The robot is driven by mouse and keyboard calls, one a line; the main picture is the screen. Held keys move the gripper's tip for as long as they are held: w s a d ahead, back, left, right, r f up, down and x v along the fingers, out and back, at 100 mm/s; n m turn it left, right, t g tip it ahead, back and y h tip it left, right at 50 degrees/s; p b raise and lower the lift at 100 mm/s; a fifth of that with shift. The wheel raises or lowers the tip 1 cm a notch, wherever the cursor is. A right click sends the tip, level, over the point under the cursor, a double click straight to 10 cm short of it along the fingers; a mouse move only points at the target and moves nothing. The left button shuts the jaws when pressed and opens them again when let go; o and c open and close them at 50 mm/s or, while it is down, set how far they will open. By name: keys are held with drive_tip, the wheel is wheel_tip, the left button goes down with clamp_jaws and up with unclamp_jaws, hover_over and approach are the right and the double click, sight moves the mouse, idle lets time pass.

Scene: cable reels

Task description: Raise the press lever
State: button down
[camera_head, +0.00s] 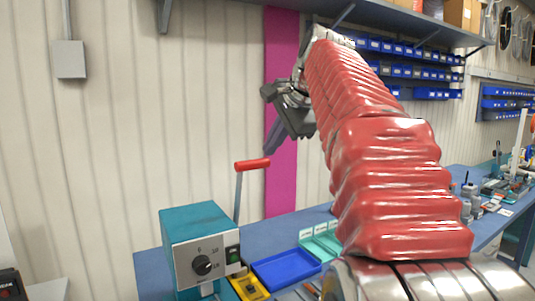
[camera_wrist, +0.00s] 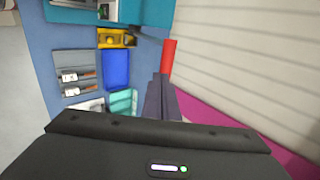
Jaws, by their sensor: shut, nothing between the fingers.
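The teal press (camera_head: 200,240) stands at the left end of the blue bench, with a dial on its front. Its lever (camera_head: 238,196) has a grey stem that stands nearly upright, topped by a red grip (camera_head: 252,164) lying roughly level. My gripper (camera_head: 269,148) is shut and empty, just above and right of the grip, pointing down. In the wrist view the closed fingers (camera_wrist: 159,84) point at the red grip (camera_wrist: 168,57), which lies just beyond their tips. I cannot tell whether they touch. The press (camera_wrist: 75,12) is partly cut off at the top of the wrist view.
A blue tray (camera_head: 286,268), a yellow device (camera_head: 249,287) and teal bins (camera_head: 320,241) sit on the bench beside the press. The pale ribbed wall (camera_head: 130,120) is close behind. A shelf (camera_head: 400,20) and blue bin racks (camera_head: 415,72) hang at upper right.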

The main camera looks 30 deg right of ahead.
drive_tip(key=w+r+v, duration=0.1)
drive_tip(key=v, duration=0.6)
drive_tip(key=shift+w+r, duration=0.1)
drive_tip(key=shift+r, duration=0.1)
idle(0.5)
drive_tip(key=w+d+f+n, duration=0.2)
drive_tip(key=d+f+n, duration=0.2)
drive_tip(key=f, duration=0.4)
drive_tip(key=s+a+f+n+g, duration=0.2)
drive_tip(key=a+f+n, duration=0.25)
drive_tip(key=f, duration=0.55)
drive_tip(key=s+a+f+n, duration=0.5)
drive_tip(key=s+a+f, duration=0.4)
drive_tip(key=a+f, duration=0.2)
drive_tip(key=s+a+f+n+g, duration=0.1)
drive_tip(key=s+a+f+n, duration=0.4)
drive_tip(key=s+a+f, duration=0.4)
drive_tip(key=a+f, duration=0.3)
drive_tip(key=shift+f+y, duration=0.3)
drive_tip(key=shift+f, duration=0.1)
